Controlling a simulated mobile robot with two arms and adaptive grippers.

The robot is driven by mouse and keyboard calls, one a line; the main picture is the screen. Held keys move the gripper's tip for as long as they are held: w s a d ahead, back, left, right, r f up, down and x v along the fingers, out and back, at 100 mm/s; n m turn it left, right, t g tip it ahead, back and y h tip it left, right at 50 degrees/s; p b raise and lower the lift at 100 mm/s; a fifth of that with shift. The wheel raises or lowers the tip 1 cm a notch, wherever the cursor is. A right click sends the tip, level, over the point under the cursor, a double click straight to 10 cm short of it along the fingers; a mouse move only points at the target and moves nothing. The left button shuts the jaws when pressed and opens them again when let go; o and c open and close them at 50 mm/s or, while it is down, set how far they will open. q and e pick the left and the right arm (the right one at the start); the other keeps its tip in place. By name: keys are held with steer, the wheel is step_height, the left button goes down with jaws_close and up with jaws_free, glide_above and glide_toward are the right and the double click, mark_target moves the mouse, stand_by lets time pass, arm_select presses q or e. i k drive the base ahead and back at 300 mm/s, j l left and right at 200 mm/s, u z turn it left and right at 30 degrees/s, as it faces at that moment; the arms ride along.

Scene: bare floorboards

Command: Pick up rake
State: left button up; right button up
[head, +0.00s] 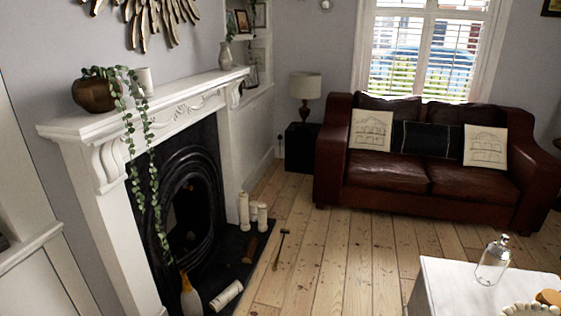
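A small, thin, dark tool with a short crosspiece at its upper end, which looks like the rake (280,249), is on the floorboards just right of the black hearth. It is too small to tell whether it lies flat or leans. Neither of my grippers is in the head view.
A white fireplace (88,128) with a black hearth (232,268) stands at left, with several white candles (244,212) on it. A brown leather sofa (400,172) is at the back right. A white table (450,285) with a glass bottle (492,264) is at lower right. Floor between is clear.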

mark_target(278, 257)
steer(key=i+l, duration=0.15)
steer(key=i, duration=0.5)
steer(key=i+l, duration=0.15)
steer(key=i, duration=0.45)
steer(key=i+l+u, duration=0.1)
steer(key=i, duration=0.55)
